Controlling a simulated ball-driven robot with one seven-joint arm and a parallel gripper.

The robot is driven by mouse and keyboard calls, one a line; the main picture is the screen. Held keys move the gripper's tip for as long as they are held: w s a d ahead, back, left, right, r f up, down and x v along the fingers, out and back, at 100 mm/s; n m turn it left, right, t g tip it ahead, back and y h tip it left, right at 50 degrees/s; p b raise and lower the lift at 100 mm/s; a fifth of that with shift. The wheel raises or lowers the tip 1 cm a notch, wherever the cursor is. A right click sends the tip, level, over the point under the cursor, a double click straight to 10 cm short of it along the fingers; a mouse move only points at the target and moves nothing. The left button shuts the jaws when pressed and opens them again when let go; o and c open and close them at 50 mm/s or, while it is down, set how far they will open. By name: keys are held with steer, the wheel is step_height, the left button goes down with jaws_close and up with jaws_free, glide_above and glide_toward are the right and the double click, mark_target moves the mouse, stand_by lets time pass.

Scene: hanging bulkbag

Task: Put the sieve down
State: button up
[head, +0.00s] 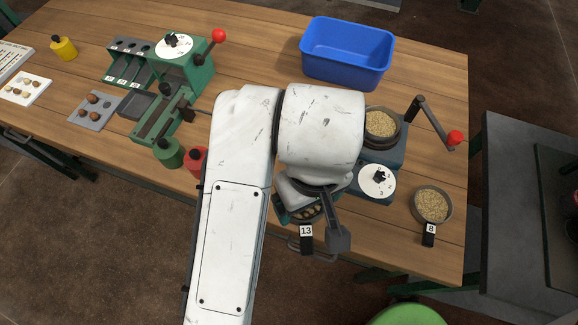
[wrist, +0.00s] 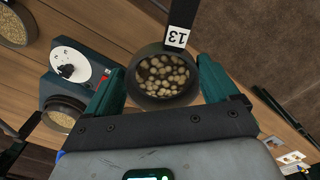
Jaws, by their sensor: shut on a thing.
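A round dark sieve with a tag reading 13 (head: 306,211) is held by my gripper near the table's front edge. In the wrist view the sieve (wrist: 160,101) holds several pale brown nut-like pieces, and its handle with the tag points up. My gripper (wrist: 162,76) is shut on it, with a green finger on each side of its wall. In the head view my arm covers part of the sieve. I cannot tell whether its base touches the table.
A teal machine with a white dial (head: 377,181), a bowl of grain (head: 381,124) and a red-knobbed crank (head: 455,138) stands close to the right. A sieve tagged 8 (head: 433,206) holds grain. A blue bin (head: 346,53) stands behind. A green machine (head: 176,95) stands left.

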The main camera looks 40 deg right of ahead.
steer(key=w+d+f, duration=0.1)
steer(key=w+f, duration=0.1)
steer(key=w+d+f, duration=0.1)
steer(key=w+f, duration=0.1)
steer(key=w, duration=0.1)
steer(key=w+d+f, duration=0.1)
steer(key=w+f, duration=0.1)
steer(key=w, duration=0.1)
steer(key=shift+w+d+f+p, duration=0.2)
steer(key=shift+d+f+p, duration=0.15)
steer(key=shift+f, duration=0.05)
steer(key=shift+w+d+f, duration=0.15)
steer(key=shift+w+f, duration=0.2)
steer(key=shift+f, duration=0.15)
steer(key=shift+w+d+f, duration=0.1)
steer(key=shift+w+f, duration=0.05)
steer(key=shift+f, duration=0.75)
steer(key=shift+w+f, duration=0.1)
steer(key=shift+f, duration=0.8)
steer(key=shift+f, duration=0.1)
steer(key=shift+f, duration=0.15)
steer(key=o, duration=0.8)
steer(key=shift+o, duration=0.2)
